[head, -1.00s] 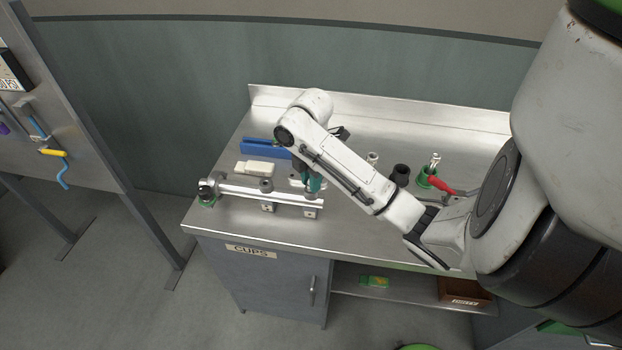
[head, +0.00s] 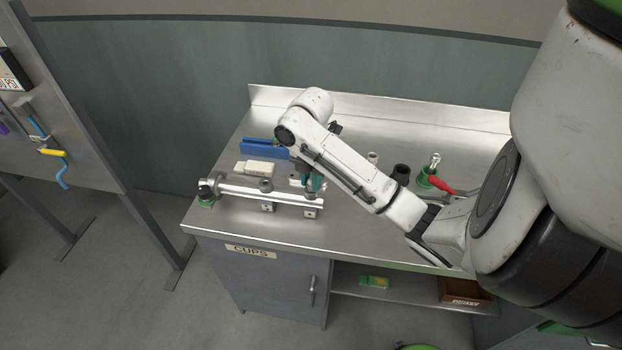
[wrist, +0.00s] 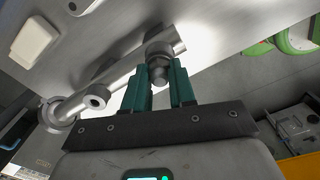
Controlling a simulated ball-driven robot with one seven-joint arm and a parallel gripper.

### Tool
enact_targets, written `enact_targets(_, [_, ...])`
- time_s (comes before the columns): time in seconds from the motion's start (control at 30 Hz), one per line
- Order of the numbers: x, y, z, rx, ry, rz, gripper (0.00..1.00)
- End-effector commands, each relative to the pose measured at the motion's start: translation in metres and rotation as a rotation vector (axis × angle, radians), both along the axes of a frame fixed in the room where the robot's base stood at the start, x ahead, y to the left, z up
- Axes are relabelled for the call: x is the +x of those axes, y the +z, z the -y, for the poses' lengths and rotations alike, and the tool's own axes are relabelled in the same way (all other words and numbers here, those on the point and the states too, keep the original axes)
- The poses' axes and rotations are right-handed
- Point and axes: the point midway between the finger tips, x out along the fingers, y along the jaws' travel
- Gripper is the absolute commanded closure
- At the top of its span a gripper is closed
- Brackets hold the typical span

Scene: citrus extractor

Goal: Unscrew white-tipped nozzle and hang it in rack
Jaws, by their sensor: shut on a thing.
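A metal pipe manifold (head: 240,191) lies along the front left of the steel counter. It crosses the wrist view as a grey pipe (wrist: 122,68) with round fittings. The nozzle still sits at the pipe fitting. In the head view my gripper (head: 314,184) is at the manifold's right end, mostly behind my arm. I cannot tell which thing is the rack.
A blue holder (head: 262,148) and cream blocks (head: 254,167) lie behind the manifold. A black cup (head: 401,174) and a green-based fixture with a red handle (head: 440,184) stand to the right. A tool panel (head: 55,120) stands at the left.

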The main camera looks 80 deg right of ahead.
Motion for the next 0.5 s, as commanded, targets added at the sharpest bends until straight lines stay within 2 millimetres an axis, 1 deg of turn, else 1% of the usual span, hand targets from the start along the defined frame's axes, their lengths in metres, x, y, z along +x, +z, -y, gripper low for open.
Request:
enact_targets(0.03, [-0.0017,-0.003,-0.001,0.006,0.033,-0.008,0.92])
enact_targets(0.1, [-0.0017,-0.0026,-0.001,0.007,0.065,-0.007,0.92])
enact_targets(0.37, [-0.0017,-0.0025,-0.0011,0.007,0.075,-0.008,0.92])
enact_targets(0.5, [-0.002,-0.0031,-0.0006,0.006,0.171,-0.009,0.92])
